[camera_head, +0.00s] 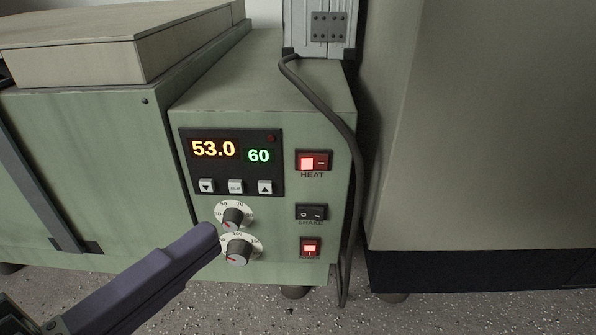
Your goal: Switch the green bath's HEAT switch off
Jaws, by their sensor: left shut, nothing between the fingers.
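The green bath (262,95) stands in the middle with its control panel facing me. The HEAT switch (313,161) is a red rocker at the upper right of the panel. Its left half is lit bright red. The display (231,150) reads 53.0 in orange and 60 in green. My left gripper (208,236) comes in from the lower left. It is shut and empty, with its tip by the two dials, to the left of and below the HEAT switch. I cannot tell whether it touches the panel. My right gripper is not in view.
The dark SHAKE switch (311,212) and a lit red switch (310,247) sit below HEAT. Two dials, the upper (233,215) and lower (238,250), are near my gripper. A grey cable (346,140) hangs along the panel's right edge. A large beige-grey cabinet (480,130) stands close on the right.

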